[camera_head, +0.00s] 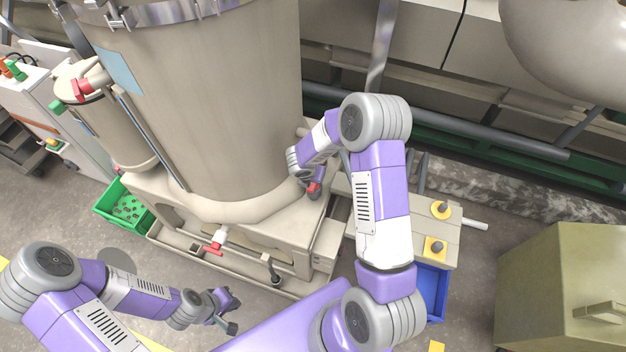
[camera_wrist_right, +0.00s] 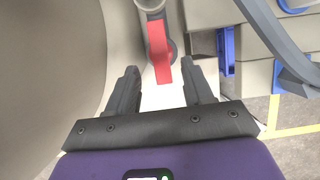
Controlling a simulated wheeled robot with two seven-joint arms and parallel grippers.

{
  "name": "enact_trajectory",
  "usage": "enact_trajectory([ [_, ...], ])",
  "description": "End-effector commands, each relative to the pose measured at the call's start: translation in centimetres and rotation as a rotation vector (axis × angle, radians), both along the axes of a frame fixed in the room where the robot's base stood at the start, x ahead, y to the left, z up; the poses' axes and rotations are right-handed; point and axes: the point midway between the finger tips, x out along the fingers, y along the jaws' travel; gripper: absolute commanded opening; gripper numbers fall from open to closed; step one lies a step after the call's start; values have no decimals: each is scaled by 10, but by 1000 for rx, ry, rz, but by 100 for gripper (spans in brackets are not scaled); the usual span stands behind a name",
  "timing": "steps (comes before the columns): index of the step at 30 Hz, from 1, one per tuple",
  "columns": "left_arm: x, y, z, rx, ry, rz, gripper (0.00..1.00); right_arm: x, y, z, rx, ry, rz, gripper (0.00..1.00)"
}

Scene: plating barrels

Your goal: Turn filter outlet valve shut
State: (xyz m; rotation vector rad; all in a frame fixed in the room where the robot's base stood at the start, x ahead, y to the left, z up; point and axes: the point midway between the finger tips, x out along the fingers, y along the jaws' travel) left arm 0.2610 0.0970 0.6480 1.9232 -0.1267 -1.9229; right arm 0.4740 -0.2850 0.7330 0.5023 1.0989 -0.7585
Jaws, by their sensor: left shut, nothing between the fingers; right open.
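A red valve handle (camera_wrist_right: 159,50) points down the right wrist view from a grey pipe fitting. My right gripper (camera_wrist_right: 160,68) is open, with one finger on each side of the handle's lower end; I cannot tell whether they touch it. In the head view a bit of this red handle (camera_head: 314,187) shows beside my right gripper (camera_head: 309,191), at the lower right of the big beige tank (camera_head: 215,100). My left gripper (camera_head: 232,314) is shut and empty, low in front of the tank base. No label shows which valve is the filter outlet.
Another red valve handle (camera_head: 213,248) is on the front of the base, and a third (camera_head: 82,88) is on the small canister at left. A green bin (camera_head: 100,208) and a blue bin (camera_head: 441,292) stand on the floor.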

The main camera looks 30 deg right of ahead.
Motion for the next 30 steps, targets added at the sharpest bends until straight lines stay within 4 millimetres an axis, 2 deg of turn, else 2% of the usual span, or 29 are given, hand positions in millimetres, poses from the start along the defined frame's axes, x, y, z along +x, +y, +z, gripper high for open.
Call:
enact_trajectory([
  [1, 0, 0, -5, 0, 0, 0, 0, 1, -3, -12, 2, 3, -3, 51],
  [3, 0, 0, -8, 0, 0, 0, 0, 4, -6, -22, 2, 2, -1, 51],
  [8, 0, 0, -13, 0, 0, 0, 0, 9, -11, -37, 4, 2, -3, 51],
  [19, 0, 0, -13, 0, 0, 0, 0, 11, -12, -41, 4, 0, -2, 51],
  [27, 0, 0, -13, 0, 0, 0, 0, 10, -12, -41, 4, 0, -3, 10],
  [29, 0, 0, -13, 0, 0, 0, 0, 11, -12, -41, 4, 0, -3, 0],
  [30, 0, 0, -13, 0, 0, 0, 0, 11, -12, -41, 4, 0, -3, 0],
])
